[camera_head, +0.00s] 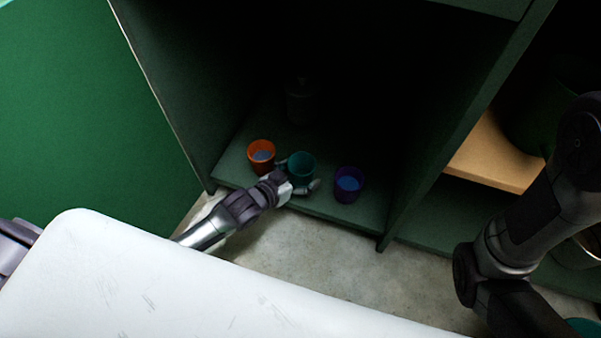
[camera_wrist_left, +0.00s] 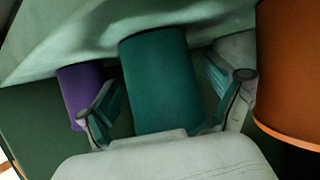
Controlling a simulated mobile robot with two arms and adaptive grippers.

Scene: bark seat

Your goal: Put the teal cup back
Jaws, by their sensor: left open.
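The teal cup (camera_head: 302,164) stands on the floor of the dark green cabinet, between an orange cup and a purple-blue cup. My left gripper (camera_head: 299,181) is at the cup's near side, with its fingers open on either side of it. In the left wrist view the teal cup (camera_wrist_left: 160,82) fills the space between the two spread fingers (camera_wrist_left: 168,105). Whether the fingers touch it cannot be told. My right arm shows at the right, but its gripper is not in view.
The orange cup (camera_head: 261,155) is close to the left of my gripper, and the purple-blue cup (camera_head: 348,184) is to its right. A dark bottle (camera_head: 300,100) stands deeper in the cabinet. The cabinet's side walls and front edge (camera_head: 345,216) bound the space. A wooden shelf (camera_head: 492,163) is at the right.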

